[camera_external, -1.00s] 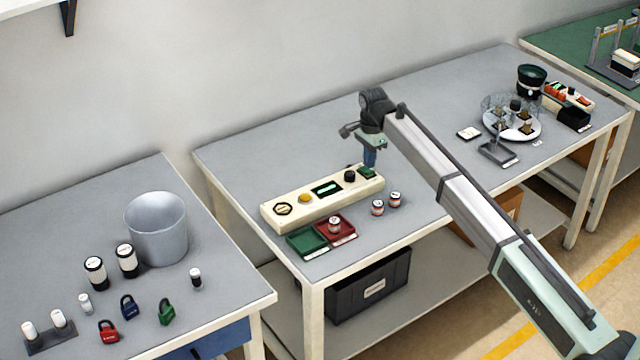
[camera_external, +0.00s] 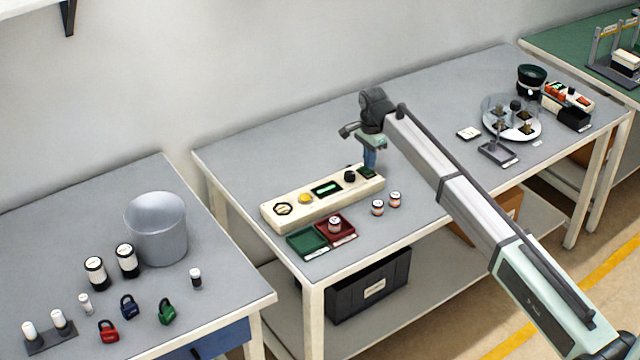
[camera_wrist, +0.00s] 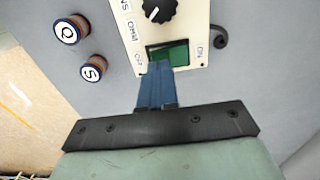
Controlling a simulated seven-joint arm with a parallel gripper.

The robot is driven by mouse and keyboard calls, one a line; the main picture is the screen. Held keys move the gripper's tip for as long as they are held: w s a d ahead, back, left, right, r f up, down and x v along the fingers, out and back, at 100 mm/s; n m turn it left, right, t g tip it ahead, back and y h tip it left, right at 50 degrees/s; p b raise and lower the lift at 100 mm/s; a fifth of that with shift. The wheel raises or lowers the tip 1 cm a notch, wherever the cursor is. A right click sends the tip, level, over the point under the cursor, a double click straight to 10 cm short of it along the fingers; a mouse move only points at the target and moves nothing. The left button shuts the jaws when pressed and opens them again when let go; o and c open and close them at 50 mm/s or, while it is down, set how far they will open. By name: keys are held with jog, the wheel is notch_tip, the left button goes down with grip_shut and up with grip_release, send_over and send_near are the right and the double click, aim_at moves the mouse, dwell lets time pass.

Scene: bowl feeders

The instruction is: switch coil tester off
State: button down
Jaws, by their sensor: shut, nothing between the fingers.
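My gripper (camera_external: 370,166) is shut and empty, pointing down at the switch. In the wrist view its blue fingertips (camera_wrist: 159,66) overlap the switch's near edge toward OFF. Contact cannot be told.
Two small labelled coils (camera_external: 377,208) stand in front of the tester. A green tray (camera_external: 306,243) and a red tray (camera_external: 347,238) holding one coil sit at its front left. A black cable (camera_wrist: 221,38) leaves the tester's end. The table behind is clear.

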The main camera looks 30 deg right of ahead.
aim_at(369, 171)
jog(key=shift+f, duration=1)
dwell(0.7)
jog(key=shift+r, duration=3.5)
